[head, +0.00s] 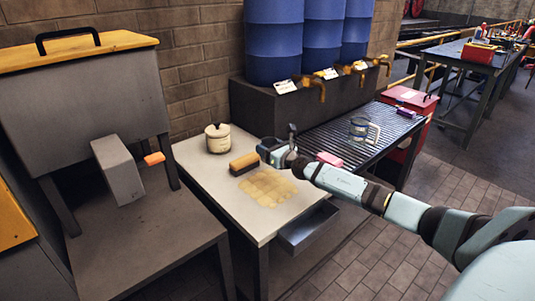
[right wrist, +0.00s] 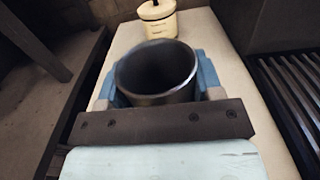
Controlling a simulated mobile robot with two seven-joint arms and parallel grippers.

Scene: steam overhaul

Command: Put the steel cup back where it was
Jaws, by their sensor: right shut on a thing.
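The steel cup (right wrist: 158,75) is dark grey, open at the top and looks empty in the right wrist view. My right gripper (right wrist: 157,90) is shut on it, with a blue finger on either side. In the head view the right gripper (head: 274,150) is over the back right of the pale-topped table (head: 200,176); the cup is mostly hidden there by the gripper. I cannot tell whether the cup touches the tabletop. My left gripper is not in view.
A lidded cream pot (head: 217,139), a brown-and-yellow block (head: 244,163) and a yellowish patch (head: 268,188) are on the table. A drawer (head: 307,228) stands open. The slatted rack (head: 345,142) at right holds a see-through mug-like thing (head: 358,128). A pink block (head: 329,158) lies nearby.

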